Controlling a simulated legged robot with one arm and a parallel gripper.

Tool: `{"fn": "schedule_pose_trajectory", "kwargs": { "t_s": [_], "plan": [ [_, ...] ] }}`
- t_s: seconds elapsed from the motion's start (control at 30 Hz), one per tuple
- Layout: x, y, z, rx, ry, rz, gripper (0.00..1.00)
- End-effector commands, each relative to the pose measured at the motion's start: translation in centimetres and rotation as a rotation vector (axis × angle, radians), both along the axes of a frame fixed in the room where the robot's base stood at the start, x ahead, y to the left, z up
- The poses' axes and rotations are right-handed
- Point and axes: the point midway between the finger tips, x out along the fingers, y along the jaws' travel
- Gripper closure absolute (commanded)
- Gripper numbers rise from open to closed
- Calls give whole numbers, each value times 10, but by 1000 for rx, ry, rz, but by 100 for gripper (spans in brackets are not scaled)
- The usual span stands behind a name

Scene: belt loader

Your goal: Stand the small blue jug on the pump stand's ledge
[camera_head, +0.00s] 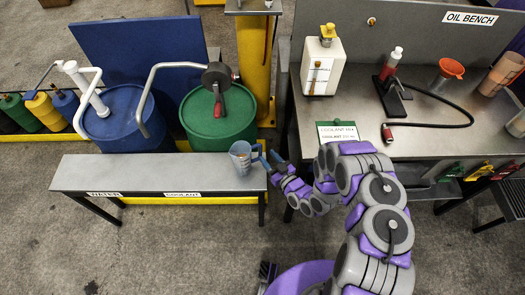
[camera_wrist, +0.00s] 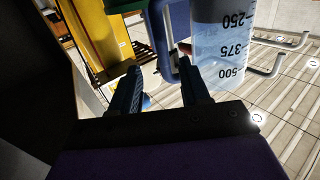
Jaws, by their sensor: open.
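The small blue jug (camera_head: 240,157) is a clear, blue-tinted measuring jug. It appears to stand upright on the right end of the grey ledge (camera_head: 150,172), which carries WATER and COOLANT labels, in front of the drums. In the wrist view the jug (camera_wrist: 220,45) shows its 250, 375 and 500 marks, and its blue handle (camera_wrist: 168,42) lies just beyond and between the fingertips. My gripper (camera_head: 270,160) is open at the jug's right, on the handle side. In the wrist view my gripper (camera_wrist: 165,78) has its fingers apart. Contact with the handle cannot be told.
A blue drum (camera_head: 120,118) and a green drum (camera_head: 218,118) with pumps stand behind the ledge. A yellow post (camera_head: 253,60) rises behind. Open floor lies in front.

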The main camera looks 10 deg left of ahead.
Motion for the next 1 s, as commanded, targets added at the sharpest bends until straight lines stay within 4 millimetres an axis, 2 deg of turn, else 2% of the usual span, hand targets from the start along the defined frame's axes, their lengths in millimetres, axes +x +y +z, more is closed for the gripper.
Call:
{"fn": "schedule_pose_trajectory", "kwargs": {
  "t_s": [0.1, 0.3, 0.57, 1.0],
  "plan": [
    [-14, -19, 1, 3, 1, -4, 54],
    [-33, -37, -1, -4, 2, -4, 54],
    [-45, -46, -1, -4, 0, 0, 54],
    [-45, -48, 0, -2, -1, 1, 54]
  ]
}}
